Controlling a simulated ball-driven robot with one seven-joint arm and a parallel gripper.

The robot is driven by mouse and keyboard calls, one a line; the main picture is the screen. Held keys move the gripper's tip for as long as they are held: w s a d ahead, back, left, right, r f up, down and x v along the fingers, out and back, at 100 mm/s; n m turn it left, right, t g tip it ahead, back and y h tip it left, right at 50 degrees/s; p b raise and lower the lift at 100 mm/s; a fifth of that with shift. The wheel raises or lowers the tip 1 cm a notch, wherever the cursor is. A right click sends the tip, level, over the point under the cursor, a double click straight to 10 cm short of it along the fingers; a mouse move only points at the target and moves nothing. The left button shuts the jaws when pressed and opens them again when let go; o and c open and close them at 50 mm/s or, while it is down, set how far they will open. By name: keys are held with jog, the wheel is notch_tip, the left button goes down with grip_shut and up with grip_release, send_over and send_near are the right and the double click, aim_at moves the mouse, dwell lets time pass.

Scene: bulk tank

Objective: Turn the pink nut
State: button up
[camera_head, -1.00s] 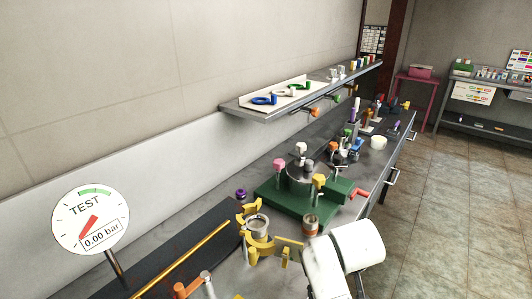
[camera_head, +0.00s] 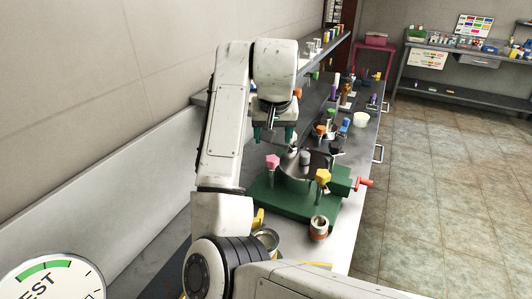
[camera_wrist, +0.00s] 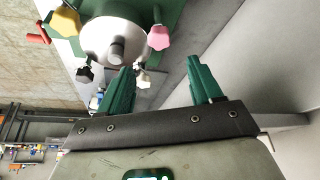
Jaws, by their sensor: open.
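The pink nut (camera_head: 272,161) is a lobed knob on a post at the left of the round grey lid (camera_head: 305,170) of the green-based fixture. In the wrist view the pink nut (camera_wrist: 158,38) shows beyond my fingertips, between them sideways. My gripper (camera_head: 274,137) has green fingers pointing down, above the fixture, apart from the pink nut and empty. The fingers also show spread in the wrist view (camera_wrist: 160,66). A white nut (camera_wrist: 145,78) shows close beside the left finger there; I cannot tell whether they touch.
A yellow nut (camera_head: 323,175) and a black nut (camera_head: 337,146) are around the lid. A red handle (camera_head: 363,183) sticks out at right. A copper-coloured cup (camera_head: 319,227) stands in front. The test gauge (camera_head: 50,280) is lower left.

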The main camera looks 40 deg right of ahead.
aim_at(272, 158)
jog(key=x, duration=1)
jog(key=shift+d+f+p, duration=0.1)
jog(key=shift+f+p, duration=0.1)
jog(key=shift+p, duration=0.1)
jog(key=shift+c, duration=0.3)
jog(key=c, duration=1)
jog(key=shift+r, duration=0.1)
jog(key=shift+p, duration=0.35)
